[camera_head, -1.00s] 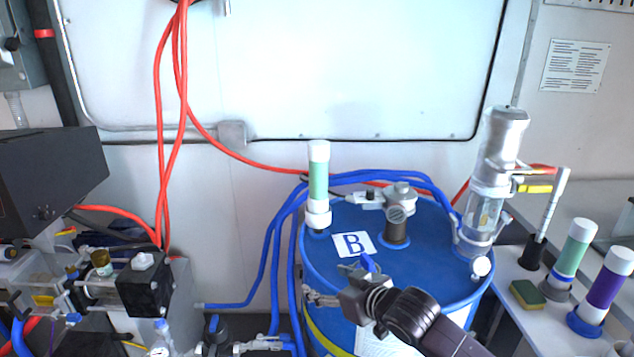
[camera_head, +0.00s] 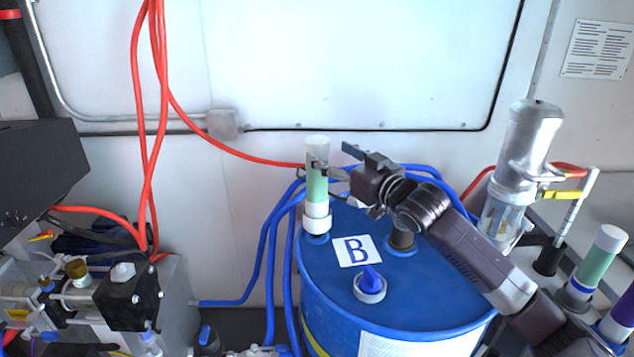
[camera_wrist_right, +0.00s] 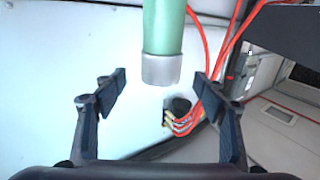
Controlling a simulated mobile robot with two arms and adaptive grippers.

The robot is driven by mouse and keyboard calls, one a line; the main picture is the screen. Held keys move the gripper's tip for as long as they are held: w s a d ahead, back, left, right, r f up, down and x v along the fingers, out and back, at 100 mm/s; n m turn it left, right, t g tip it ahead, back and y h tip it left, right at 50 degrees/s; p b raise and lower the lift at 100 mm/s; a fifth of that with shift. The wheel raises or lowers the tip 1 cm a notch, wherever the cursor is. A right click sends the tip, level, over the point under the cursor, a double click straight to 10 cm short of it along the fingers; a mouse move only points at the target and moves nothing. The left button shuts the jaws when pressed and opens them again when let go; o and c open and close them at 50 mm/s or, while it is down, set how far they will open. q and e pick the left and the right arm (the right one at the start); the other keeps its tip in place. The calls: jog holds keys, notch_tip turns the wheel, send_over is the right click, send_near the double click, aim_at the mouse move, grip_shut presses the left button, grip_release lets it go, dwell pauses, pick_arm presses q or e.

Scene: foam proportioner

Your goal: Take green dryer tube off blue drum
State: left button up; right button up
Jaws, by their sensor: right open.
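The green dryer tube (camera_head: 317,186), with a white top cap and white base collar, stands upright at the back left of the blue drum's (camera_head: 430,290) lid. My right gripper (camera_head: 336,163) is open at the tube's upper part, coming from the right. One finger overlaps the tube in the head view. In the right wrist view the tube (camera_wrist_right: 163,28) shows between the open fingers (camera_wrist_right: 163,88) but farther off, with its pale cap end downward in that picture. I cannot tell any contact. My left gripper is not in view.
A blue plug (camera_head: 370,284) and label B (camera_head: 357,251) are on the lid. Blue hoses run behind the drum. A clear-and-silver cylinder (camera_head: 530,140) stands at right, beside another green tube (camera_head: 600,256) and a purple one (camera_head: 624,310). Red hoses (camera_head: 152,120) hang at left.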

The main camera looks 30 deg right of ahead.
aim_at(317, 139)
jog(key=shift+w, duration=0.55)
jog(key=w+p, duration=0.1)
jog(key=w, duration=0.1)
jog(key=w+r+p, duration=0.1)
jog(key=w, duration=0.1)
jog(key=shift+a+p, duration=0.15)
jog(key=shift+p, duration=0.25)
jog(key=shift+w+f, duration=0.15)
jog(key=shift+w, duration=0.3)
jog(key=shift+c, duration=0.2)
jog(key=c, duration=0.5)
grip_shut()
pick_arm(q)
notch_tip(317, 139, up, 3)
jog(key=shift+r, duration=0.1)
